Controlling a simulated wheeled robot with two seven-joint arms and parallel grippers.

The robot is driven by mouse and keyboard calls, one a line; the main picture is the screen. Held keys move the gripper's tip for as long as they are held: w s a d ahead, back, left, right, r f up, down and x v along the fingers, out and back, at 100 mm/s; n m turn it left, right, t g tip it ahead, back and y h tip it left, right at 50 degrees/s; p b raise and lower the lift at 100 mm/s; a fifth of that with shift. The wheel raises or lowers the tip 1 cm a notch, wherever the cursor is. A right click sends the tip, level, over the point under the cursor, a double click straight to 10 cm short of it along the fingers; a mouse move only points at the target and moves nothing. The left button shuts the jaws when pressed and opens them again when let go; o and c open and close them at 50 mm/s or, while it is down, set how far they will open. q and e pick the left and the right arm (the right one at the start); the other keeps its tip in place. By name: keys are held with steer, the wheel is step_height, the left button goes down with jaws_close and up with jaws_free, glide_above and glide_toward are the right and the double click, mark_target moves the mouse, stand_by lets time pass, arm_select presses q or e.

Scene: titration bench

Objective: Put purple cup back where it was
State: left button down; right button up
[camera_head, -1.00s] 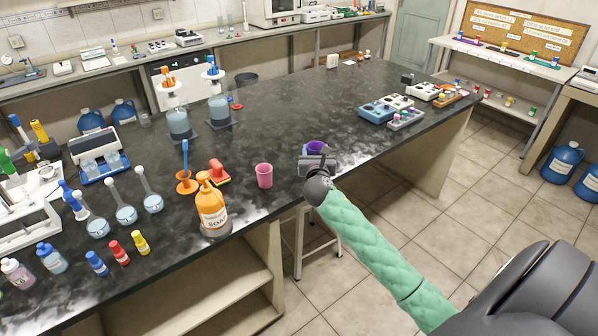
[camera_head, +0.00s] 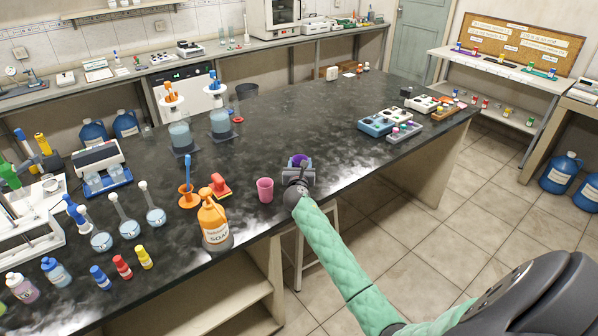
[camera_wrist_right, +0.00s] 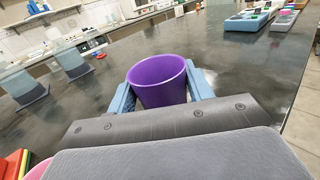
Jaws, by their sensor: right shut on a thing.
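The purple cup (camera_head: 300,159) is near the front edge of the black bench, partly hidden behind my right gripper (camera_head: 299,171) in the head view. In the right wrist view the purple cup (camera_wrist_right: 158,80) is upright and empty, between the two blue fingers of my right gripper (camera_wrist_right: 160,92), which is shut on it. I cannot tell whether its base touches the bench top. A pink cup (camera_head: 265,189) stands on the bench just left of it. My left gripper is not in view.
An orange soap bottle (camera_head: 214,222) and a red item (camera_head: 221,187) stand left of the pink cup. Beakers on dark stands (camera_head: 220,124) are farther back. Blue and white racks (camera_head: 378,123) sit at the right. The bench middle (camera_head: 310,115) is clear.

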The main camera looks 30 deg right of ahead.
steer(key=shift+w+a+f, duration=0.1)
steer(key=shift+w+f, duration=0.15)
steer(key=shift+f, duration=0.1)
step_height(320, 180, down, 3)
steer(key=shift+r+p, duration=0.1)
steer(key=shift+p, duration=0.35)
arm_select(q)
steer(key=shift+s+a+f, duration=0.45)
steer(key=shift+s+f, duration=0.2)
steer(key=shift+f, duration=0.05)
arm_select(e)
steer(key=shift+f, duration=0.45)
steer(key=shift+f, duration=0.1)
